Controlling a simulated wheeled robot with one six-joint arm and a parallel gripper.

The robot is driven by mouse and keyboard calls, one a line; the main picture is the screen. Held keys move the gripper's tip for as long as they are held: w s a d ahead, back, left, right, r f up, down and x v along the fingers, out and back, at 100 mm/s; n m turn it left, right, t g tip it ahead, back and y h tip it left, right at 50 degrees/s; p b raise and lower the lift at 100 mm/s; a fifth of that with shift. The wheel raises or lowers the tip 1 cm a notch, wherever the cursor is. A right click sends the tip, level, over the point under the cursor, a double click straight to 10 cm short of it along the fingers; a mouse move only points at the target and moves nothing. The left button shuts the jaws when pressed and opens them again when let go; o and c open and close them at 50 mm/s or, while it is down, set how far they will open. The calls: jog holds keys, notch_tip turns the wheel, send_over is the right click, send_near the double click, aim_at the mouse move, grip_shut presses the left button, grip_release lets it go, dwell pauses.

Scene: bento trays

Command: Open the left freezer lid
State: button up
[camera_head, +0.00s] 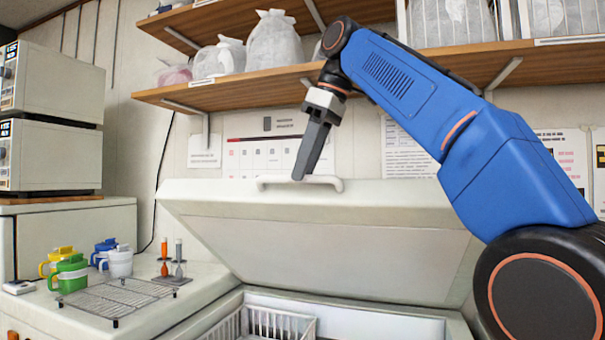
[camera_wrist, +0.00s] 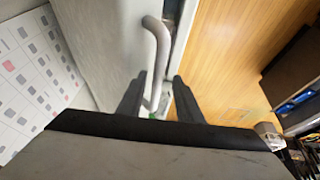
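The white freezer lid (camera_head: 330,245) stands raised and tilted back, with the freezer interior showing below it. Its pale handle (camera_head: 325,181) is on the lid's upper edge. In the wrist view, the handle (camera_wrist: 160,50) runs down toward the gap between the fingers of my gripper (camera_wrist: 158,98). The two fingers are apart, with the handle's lower end showing between them. I cannot tell whether either finger touches it.
A white wire basket (camera_head: 265,324) sits inside the freezer. Wooden shelves (camera_head: 240,87) with bags hang above the lid, close to my arm.

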jog(key=s+d, duration=0.6)
jog(key=d, duration=0.4)
jog(key=shift+d, duration=0.25)
jog(key=shift+r, duration=0.1)
